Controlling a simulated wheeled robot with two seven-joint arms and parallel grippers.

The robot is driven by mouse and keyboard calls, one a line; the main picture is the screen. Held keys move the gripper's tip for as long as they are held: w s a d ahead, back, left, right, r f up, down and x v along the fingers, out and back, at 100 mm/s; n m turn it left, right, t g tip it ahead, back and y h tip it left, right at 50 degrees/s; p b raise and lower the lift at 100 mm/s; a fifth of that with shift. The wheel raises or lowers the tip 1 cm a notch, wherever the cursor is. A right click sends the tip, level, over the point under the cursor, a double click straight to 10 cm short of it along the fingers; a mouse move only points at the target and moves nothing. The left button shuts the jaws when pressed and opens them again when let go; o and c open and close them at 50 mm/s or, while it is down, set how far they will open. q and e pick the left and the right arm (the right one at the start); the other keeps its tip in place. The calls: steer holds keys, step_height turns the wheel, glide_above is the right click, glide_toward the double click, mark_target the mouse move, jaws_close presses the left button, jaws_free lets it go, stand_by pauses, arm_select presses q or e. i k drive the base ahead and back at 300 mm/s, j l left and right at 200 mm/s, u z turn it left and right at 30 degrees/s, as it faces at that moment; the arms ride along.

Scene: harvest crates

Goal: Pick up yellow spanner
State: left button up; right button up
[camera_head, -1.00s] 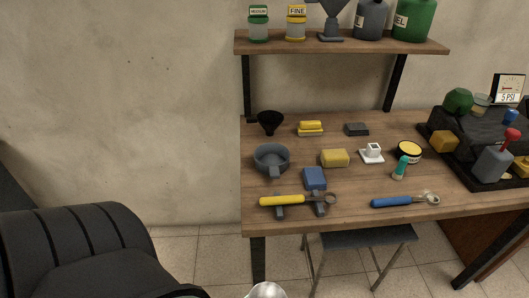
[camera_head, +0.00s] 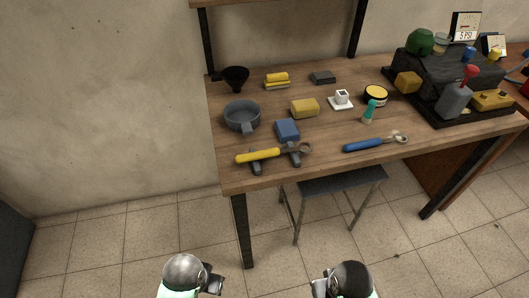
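The yellow spanner (camera_head: 258,155) lies near the front left edge of the wooden workbench (camera_head: 350,85). It has a yellow handle and a grey ring end pointing right. It rests across two small dark grey supports (camera_head: 295,159). My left gripper (camera_head: 211,279) and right gripper (camera_head: 320,283) show only in part at the bottom of the picture, low in front of the bench and well apart from the spanner. Their fingers cannot be made out. Nothing touches the spanner except its supports.
Behind the spanner are a blue block (camera_head: 287,129), a grey round pan (camera_head: 241,116) and a yellow sponge-like block (camera_head: 304,107). A blue-handled spanner (camera_head: 363,145) lies to the right. A stool (camera_head: 335,181) stands under the bench. The tiled floor in front is clear.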

mark_target(263, 154)
steer(key=l, duration=0.55)
steer(key=k+l, duration=0.15)
steer(key=l, duration=0.95)
steer(key=k+l, duration=0.15)
steer(key=l, duration=0.45)
steer(key=u, duration=0.05)
